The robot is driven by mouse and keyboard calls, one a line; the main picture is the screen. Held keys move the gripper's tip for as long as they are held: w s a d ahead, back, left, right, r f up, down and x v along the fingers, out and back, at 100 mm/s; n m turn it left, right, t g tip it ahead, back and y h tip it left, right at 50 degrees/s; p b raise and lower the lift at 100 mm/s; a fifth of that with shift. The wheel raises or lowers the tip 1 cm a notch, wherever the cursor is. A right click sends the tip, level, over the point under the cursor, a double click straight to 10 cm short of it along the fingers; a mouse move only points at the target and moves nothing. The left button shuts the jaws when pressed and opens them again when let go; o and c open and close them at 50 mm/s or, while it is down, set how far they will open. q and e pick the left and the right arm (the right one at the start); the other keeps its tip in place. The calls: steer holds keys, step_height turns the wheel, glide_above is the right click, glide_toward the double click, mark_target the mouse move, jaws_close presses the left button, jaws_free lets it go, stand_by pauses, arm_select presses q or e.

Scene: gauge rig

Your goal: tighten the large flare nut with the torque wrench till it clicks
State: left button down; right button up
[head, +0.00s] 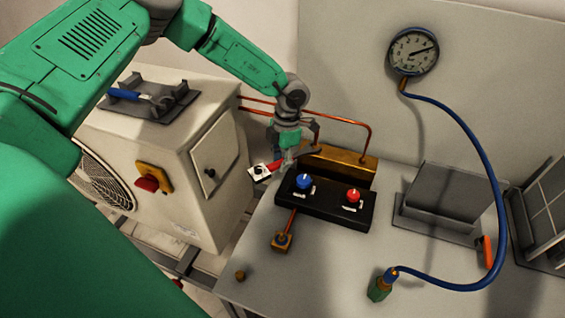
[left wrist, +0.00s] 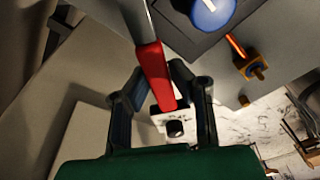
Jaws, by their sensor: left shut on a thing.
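My left gripper (head: 287,150) is shut on a red-handled tool (head: 273,166), at the back left of the black valve block. In the left wrist view the red grip (left wrist: 155,75) lies between the fingers (left wrist: 160,100), with a grey shaft running up out of frame. A white piece with a black round spot (left wrist: 174,127) is at its lower end. The tool may be the torque wrench; its far end is hidden. Brass fittings stand on the bench, one below the block (head: 282,241) and a small one (head: 240,275). I cannot tell which is the large flare nut. My right gripper is not seen.
The black block (head: 325,208) has blue and red knobs. A brass block (head: 338,172) with copper pipes is behind it. A beige unit (head: 190,165) carries a tray with a blue-handled tool (head: 125,94). A blue hose (head: 485,160) joins a gauge (head: 413,50) to a green fitting (head: 379,290).

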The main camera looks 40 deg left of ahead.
arm_select(q)
steer(key=shift+s+d+n+p, duration=0.25)
steer(key=shift+d+n+p, duration=0.15)
steer(key=shift+d+n, duration=0.5)
stand_by(0.4)
steer(key=shift+s+a+p, duration=0.2)
steer(key=shift+s+p, duration=0.15)
steer(key=shift+s, duration=0.45)
steer(key=shift+s+a+p, duration=0.2)
steer(key=shift+s+p, duration=0.15)
steer(key=shift+s, duration=0.5)
steer(key=shift+s+a+p, duration=0.2)
steer(key=shift+s+p, duration=0.15)
steer(key=shift+s, duration=0.45)
steer(key=shift+r, duration=0.2)
steer(key=shift+r, duration=2.1)
steer(key=shift+f, duration=0.1)
